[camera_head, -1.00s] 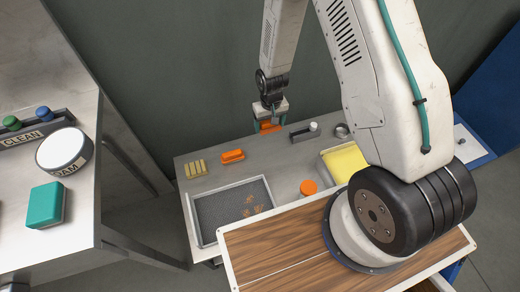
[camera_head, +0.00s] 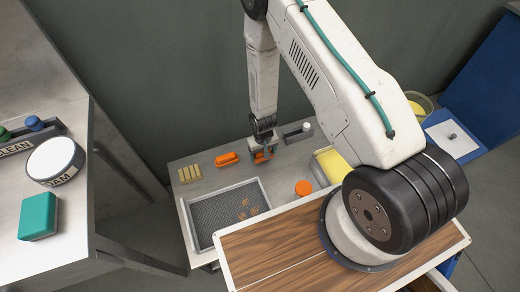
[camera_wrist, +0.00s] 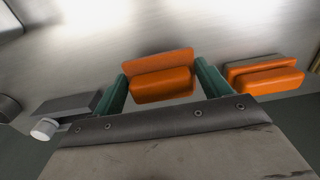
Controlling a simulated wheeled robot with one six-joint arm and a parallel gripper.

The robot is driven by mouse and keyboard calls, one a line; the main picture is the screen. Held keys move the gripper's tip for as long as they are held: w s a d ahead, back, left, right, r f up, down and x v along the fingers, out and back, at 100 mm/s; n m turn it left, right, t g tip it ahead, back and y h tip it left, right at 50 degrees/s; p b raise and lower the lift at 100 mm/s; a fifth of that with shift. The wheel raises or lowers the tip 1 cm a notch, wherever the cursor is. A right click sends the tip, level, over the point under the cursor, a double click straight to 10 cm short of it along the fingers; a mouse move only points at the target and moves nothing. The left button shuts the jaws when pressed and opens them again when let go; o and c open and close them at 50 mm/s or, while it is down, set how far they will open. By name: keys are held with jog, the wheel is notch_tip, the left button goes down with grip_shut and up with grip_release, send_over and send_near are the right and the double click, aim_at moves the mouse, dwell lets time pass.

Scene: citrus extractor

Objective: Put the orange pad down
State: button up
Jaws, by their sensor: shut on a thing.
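My gripper (camera_head: 264,150) is low over the back part of the grey metal table (camera_head: 205,195). Its two teal fingers are shut on an orange pad (camera_wrist: 160,76), one finger at each end in the wrist view. I cannot tell whether this pad touches the table. A second orange pad (camera_head: 227,159) lies on the table to the left of my gripper in the head view; it also shows at the right in the wrist view (camera_wrist: 262,77).
A yellow brush-like block (camera_head: 190,173) and a mesh tray (camera_head: 230,208) with orange bits are at left. A dark holder with a white knob (camera_head: 298,133), a yellow-topped box (camera_head: 328,163) and an orange round cap (camera_head: 303,188) are at right. A wood-topped surface is in front.

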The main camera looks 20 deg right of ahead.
jog(key=w, duration=0.4)
jog(key=shift+d+f, duration=0.2)
jog(key=shift+d, duration=0.05)
jog(key=shift+w+f, duration=0.2)
jog(key=shift+w, duration=0.05)
jog(key=shift+f, duration=1.55)
jog(key=o, duration=1.3)
jog(key=shift+f, duration=0.15)
